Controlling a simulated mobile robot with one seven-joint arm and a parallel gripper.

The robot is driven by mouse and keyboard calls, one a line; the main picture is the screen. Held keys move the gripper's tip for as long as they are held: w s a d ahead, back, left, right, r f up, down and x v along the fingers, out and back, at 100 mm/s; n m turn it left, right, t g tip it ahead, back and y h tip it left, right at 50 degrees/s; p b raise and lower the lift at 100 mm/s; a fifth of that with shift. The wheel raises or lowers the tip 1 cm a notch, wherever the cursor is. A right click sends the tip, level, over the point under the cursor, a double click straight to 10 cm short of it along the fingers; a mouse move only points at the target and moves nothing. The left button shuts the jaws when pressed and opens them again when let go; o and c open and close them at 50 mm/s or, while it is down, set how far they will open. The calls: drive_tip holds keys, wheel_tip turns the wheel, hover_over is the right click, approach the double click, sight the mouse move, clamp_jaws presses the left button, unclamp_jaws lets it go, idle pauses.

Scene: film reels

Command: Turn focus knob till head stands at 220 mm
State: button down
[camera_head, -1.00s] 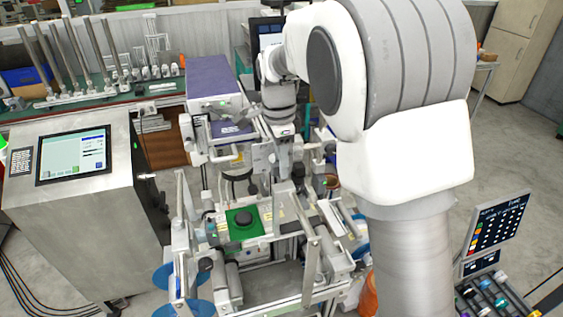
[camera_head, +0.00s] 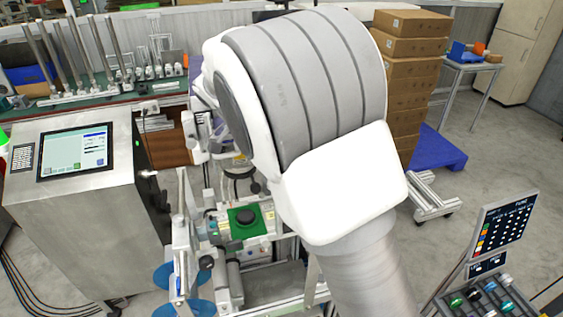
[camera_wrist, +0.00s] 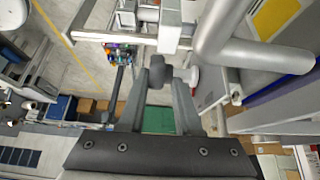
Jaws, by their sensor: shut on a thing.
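In the wrist view my gripper (camera_wrist: 160,78) has its two fingers on either side of a dark grey round knob (camera_wrist: 157,68), likely the focus knob, and is shut on it. A white round part (camera_wrist: 190,75) sits just right of the knob. In the head view my arm hides the gripper, the knob and nearly all of the purple-topped head unit. No scale or height reading can be made out.
A steel cabinet with a touchscreen (camera_head: 75,152) stands at left. A machine frame with a green plate (camera_head: 262,212) lies below my arm. Stacked cartons (camera_head: 412,68) and a blue pallet (camera_head: 436,148) stand at back right. A button panel (camera_head: 505,225) is at lower right.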

drive_tip(key=shift+s+r, duration=0.1)
drive_tip(key=shift+r, duration=0.1)
drive_tip(key=c, duration=0.8)
unclamp_jaws()
drive_tip(key=shift+s+d+r, duration=0.1)
drive_tip(key=shift+s, duration=0.2)
drive_tip(key=shift+a+r, duration=0.35)
drive_tip(key=v, duration=1.6)
drive_tip(key=shift+a+r, duration=0.15)
